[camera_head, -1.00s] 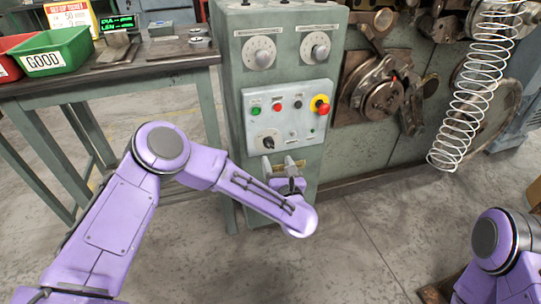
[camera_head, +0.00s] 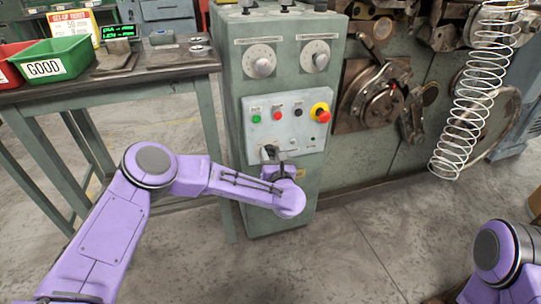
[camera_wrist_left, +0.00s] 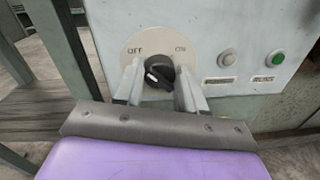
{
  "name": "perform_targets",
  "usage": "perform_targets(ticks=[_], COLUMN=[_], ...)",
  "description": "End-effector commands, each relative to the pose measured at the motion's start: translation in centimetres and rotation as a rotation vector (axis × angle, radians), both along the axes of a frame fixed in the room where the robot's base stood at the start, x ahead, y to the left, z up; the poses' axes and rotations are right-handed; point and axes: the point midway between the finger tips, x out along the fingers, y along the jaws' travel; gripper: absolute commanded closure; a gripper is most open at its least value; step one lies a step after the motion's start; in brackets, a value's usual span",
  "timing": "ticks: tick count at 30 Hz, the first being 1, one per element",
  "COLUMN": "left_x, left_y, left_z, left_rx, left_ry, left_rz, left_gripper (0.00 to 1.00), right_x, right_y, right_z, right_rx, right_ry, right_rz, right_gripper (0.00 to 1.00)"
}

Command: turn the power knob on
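The black power knob (camera_wrist_left: 159,71) sits on a round beige plate in the left wrist view, with OFF printed at left and ON at right. Its white mark is on its lower left, toward the OFF side. My left gripper (camera_wrist_left: 160,84) is open, its two fingers on either side of the knob. I cannot tell whether they touch it. In the head view my left gripper (camera_head: 274,155) is at the lower part of the control panel (camera_head: 310,145) and mostly covers the knob. My right gripper is not in view.
Above the knob are a green button (camera_head: 256,117), a red button (camera_head: 277,115) and a red emergency stop (camera_head: 322,113) on yellow. A bench with a green GOOD bin (camera_head: 55,58) stands at left. A large wire spring (camera_head: 468,105) hangs at right. The floor in front is open.

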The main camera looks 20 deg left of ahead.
Motion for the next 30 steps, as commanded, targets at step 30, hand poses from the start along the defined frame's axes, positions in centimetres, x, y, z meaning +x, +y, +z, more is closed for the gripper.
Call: perform_targets(ticks=[30], left_x=[0.0], left_y=[-0.2], left_z=[0.1], left_rx=[0.548], left_ry=[0.373], left_rz=[0.000], left_gripper=[0.91], right_x=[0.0], right_y=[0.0], right_z=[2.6], right_rx=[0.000], right_ry=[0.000], right_rz=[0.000], right_gripper=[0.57])
